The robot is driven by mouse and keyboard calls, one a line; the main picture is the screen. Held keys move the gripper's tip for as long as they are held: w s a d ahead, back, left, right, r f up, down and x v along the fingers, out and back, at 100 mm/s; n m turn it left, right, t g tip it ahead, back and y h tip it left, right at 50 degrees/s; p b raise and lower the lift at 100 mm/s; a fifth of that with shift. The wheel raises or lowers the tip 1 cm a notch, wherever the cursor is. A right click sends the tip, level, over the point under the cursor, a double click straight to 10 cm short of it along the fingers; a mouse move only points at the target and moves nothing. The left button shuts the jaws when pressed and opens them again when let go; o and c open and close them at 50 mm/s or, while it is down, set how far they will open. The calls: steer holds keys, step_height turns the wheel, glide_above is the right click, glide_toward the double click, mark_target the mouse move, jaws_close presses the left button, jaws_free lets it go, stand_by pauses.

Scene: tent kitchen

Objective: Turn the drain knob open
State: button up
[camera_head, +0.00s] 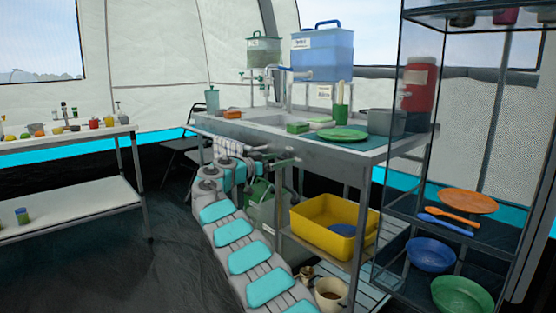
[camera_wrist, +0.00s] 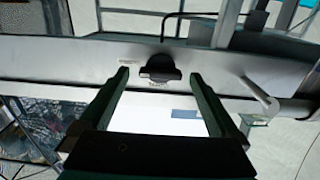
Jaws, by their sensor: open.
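The dark knob (camera_wrist: 160,67) sits on the pale front face of the sink bench (camera_wrist: 60,60) in the wrist view, with small lettering below it. My gripper (camera_wrist: 159,75) is open, its two dark green fingers pointing at that face. The knob shows in the gap between the fingertips, with space on both sides. I cannot tell how far the tips are from it in depth. In the head view my arm reaches up to the front of the sink bench (camera_head: 340,152), and I cannot make out the knob there.
A pale lever (camera_wrist: 262,98) sticks out right of the knob. A yellow tub (camera_head: 332,226) stands below. A dark shelf rack (camera_head: 408,225) stands close on the right.

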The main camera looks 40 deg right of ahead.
steer(key=c, duration=1.4)
steer(key=shift+o, duration=0.2)
steer(key=shift+a, duration=0.1)
steer(key=n, duration=0.4)
steer(key=shift+w+r+n, duration=0.1)
steer(key=shift+n, duration=0.2)
steer(key=n+p, duration=0.2)
steer(key=n, duration=0.2)
steer(key=shift+n, duration=0.3)
steer(key=n+p, duration=0.3)
steer(key=n, duration=0.3)
steer(key=shift+w+p, duration=0.15)
steer(key=shift+p, duration=0.25)
steer(key=shift+f+n+p, duration=0.2)
steer(key=shift+n+p, duration=0.65)
steer(key=shift+n, duration=0.55)
